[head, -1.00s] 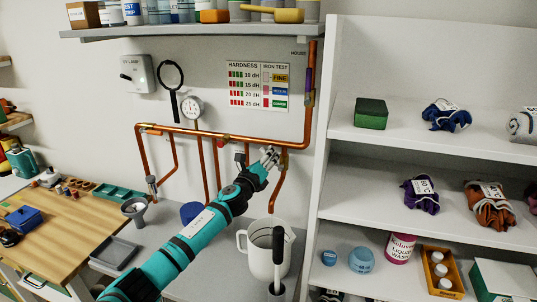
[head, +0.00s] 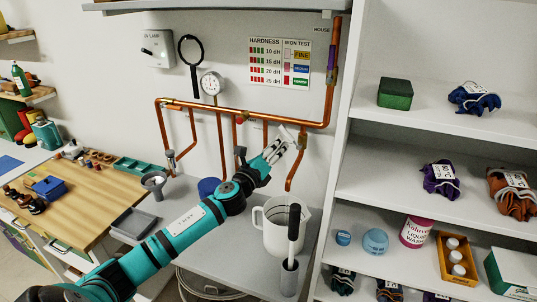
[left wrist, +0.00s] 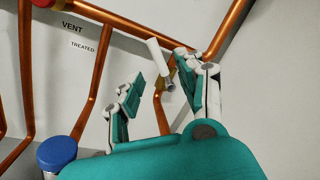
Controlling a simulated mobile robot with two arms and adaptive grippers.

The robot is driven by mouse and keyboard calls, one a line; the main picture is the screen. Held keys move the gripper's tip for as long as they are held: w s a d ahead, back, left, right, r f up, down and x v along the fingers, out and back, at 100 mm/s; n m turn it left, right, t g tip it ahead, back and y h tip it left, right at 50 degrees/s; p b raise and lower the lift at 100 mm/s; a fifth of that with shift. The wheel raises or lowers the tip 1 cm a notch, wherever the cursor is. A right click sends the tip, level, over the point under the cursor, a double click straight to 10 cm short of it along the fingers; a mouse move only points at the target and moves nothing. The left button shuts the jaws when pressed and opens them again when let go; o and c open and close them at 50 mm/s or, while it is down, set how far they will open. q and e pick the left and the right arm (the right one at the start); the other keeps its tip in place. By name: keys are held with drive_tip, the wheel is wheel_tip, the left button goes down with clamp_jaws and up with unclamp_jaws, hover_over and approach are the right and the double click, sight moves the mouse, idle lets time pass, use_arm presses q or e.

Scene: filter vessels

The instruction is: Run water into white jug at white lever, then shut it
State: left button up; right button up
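The white lever (head: 287,134) is on a valve at the right end of the copper pipes. It also shows in the left wrist view (left wrist: 158,56), tilted. My left gripper (head: 277,152) is just left of and below it. In the left wrist view its fingers (left wrist: 157,85) are apart with nothing between them, and the lever stands beyond the fingertips. I cannot tell whether a finger touches it. The white jug (head: 272,236) stands upright on the grey bench under the copper spout (head: 292,180). I see no water stream; the jug's bottom is hidden. My right gripper is out of view.
A black-handled tool (head: 294,222) stands in a grey holder (head: 289,278) in front of the jug. A blue-lidded thing (head: 208,187) is left of the jug. White shelves (head: 400,195) rise close on the right. A funnel (head: 153,181) is further left.

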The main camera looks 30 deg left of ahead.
sight(290, 137)
use_arm(q)
drive_tip(key=s, duration=0.3)
drive_tip(key=shift+d+f, duration=0.2)
drive_tip(key=shift+f, duration=0.05)
drive_tip(key=shift+c, duration=0.9)
drive_tip(key=shift+d+r+m, duration=0.1)
drive_tip(key=shift+d+m, duration=0.1)
drive_tip(key=shift+m, duration=0.3)
drive_tip(key=shift+c, duration=1.2)
drive_tip(key=m+b, duration=0.1)
drive_tip(key=m, duration=0.1)
drive_tip(key=d+m+b, duration=0.1)
drive_tip(key=m, duration=0.4)
drive_tip(key=shift+w+d+r+m+b, duration=0.1)
drive_tip(key=shift+w+d+m+b, duration=0.1)
drive_tip(key=shift+w+m+b, duration=0.15)
clamp_jaws()
drive_tip(key=s+a+f+m+g+y+b, duration=0.1)
drive_tip(key=s+a+f+m+y+b, duration=0.1)
drive_tip(key=a+m, duration=0.35)
drive_tip(key=w+m+p, duration=0.1)
drive_tip(key=w+p, duration=0.2)
drive_tip(key=w, duration=0.6)
drive_tip(key=shift+w+r, duration=0.35)
drive_tip(key=shift+w, duration=0.05)
